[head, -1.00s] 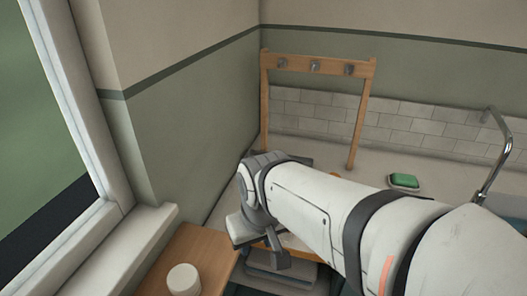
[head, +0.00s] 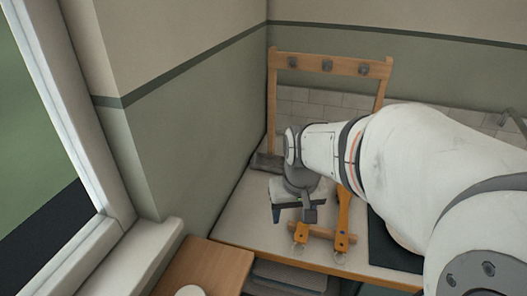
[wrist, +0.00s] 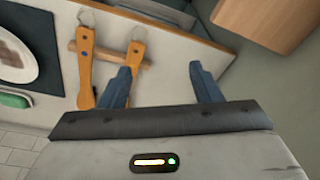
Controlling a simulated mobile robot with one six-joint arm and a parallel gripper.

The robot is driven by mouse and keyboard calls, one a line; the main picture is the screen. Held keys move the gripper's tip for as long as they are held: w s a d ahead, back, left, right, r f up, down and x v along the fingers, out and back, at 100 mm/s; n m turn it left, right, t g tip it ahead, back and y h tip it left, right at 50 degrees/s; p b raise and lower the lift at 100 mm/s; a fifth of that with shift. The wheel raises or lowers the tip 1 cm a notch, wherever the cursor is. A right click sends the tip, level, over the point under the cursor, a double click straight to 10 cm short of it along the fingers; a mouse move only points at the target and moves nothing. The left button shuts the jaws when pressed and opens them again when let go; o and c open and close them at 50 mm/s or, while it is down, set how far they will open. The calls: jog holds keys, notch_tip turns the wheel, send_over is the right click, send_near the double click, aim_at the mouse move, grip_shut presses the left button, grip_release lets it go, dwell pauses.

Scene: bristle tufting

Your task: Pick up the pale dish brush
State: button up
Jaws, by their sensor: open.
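Two orange-brown wooden brush handles with metal rings lie on the counter, their ring ends across a short wooden bar (head: 322,232). One handle (head: 343,213) shows plainly in the head view, and in the wrist view (wrist: 86,70). The other handle (wrist: 135,52) is partly hidden behind a finger in the wrist view, and mostly behind my gripper in the head view. No bristles are visible, and I cannot tell which is the pale dish brush. My gripper (head: 292,212) is open and empty, pointing down over the counter beside the handles; it also shows in the wrist view (wrist: 160,70).
A wooden hook rack (head: 330,63) stands at the back. A dark mat (head: 385,245) lies right of the handles; the wrist view shows a plate (wrist: 18,55) on it and a green item (wrist: 14,100) nearby. The wall is close on the left. A wooden surface (head: 205,265) is at front left.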

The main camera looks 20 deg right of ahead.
jog(key=w+d+f+m, duration=0.1)
jog(key=w+d+f, duration=0.2)
jog(key=w+f, duration=0.1)
jog(key=w+d+f+m+g, duration=0.1)
jog(key=w+d+f+m, duration=0.1)
jog(key=w+d+f, duration=0.1)
jog(key=w+d+f+m+g, duration=0.1)
jog(key=w+d+f, duration=0.3)
jog(key=w+f, duration=0.1)
jog(key=shift+w+f+m+b, duration=0.2)
jog(key=shift+w+m+b, duration=0.15)
jog(key=shift+w, duration=0.35)
jog(key=f, duration=0.6)
jog(key=d+f, duration=0.1)
jog(key=f, duration=0.1)
jog(key=shift+w+f, duration=0.2)
jog(key=shift+f, duration=0.2)
jog(key=c, duration=1.2)
notch_tip(320, 180, up, 10)
jog(key=shift+r, duration=0.1)
